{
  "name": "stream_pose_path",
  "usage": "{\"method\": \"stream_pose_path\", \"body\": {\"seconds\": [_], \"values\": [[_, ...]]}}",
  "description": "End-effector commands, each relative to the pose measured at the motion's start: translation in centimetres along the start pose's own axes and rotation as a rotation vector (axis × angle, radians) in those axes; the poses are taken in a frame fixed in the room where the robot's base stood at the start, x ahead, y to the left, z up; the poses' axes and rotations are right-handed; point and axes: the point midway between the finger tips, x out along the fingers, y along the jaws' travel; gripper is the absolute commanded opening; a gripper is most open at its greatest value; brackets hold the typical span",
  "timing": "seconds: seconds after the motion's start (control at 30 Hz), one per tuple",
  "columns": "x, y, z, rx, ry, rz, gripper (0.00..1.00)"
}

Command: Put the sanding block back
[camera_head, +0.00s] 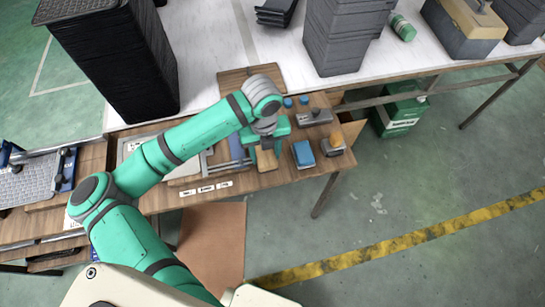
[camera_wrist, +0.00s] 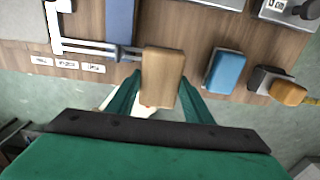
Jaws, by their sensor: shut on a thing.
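The sanding block appears to be the tan-brown block (camera_wrist: 163,75) between my fingers. In the wrist view my gripper (camera_wrist: 160,90) is shut on it, with one green finger on each side. The block covers part of the table edge behind it. In the head view my gripper (camera_head: 265,146) is over the front of the wooden worktop (camera_head: 160,200), and the tan block (camera_head: 266,160) shows below it. I cannot tell whether the block touches the worktop.
A blue block (camera_wrist: 225,71) and an orange-topped grey block (camera_wrist: 280,87) lie to the right. A caliper-like tool (camera_wrist: 95,47) and white labels (camera_wrist: 67,64) lie to the left. Dark stacks (camera_head: 345,35) stand behind. A green canister (camera_head: 400,110) is on the floor.

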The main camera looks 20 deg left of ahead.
Motion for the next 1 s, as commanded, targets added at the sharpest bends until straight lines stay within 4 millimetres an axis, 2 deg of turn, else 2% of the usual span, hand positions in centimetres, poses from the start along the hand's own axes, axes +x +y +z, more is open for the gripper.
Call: {"method": "stream_pose_path", "body": {"seconds": [0.1,0.4,0.6,1.0], "values": [[1.3,-1.4,0.3,0.009,0.002,0.0,0.26],[3.0,-2.8,0.8,0.013,0.002,-0.001,0.26],[5.6,-2.6,0.9,0.009,0.001,-0.001,0.26],[6.1,-2.2,1.0,0.002,0.0,0.0,0.26]]}}
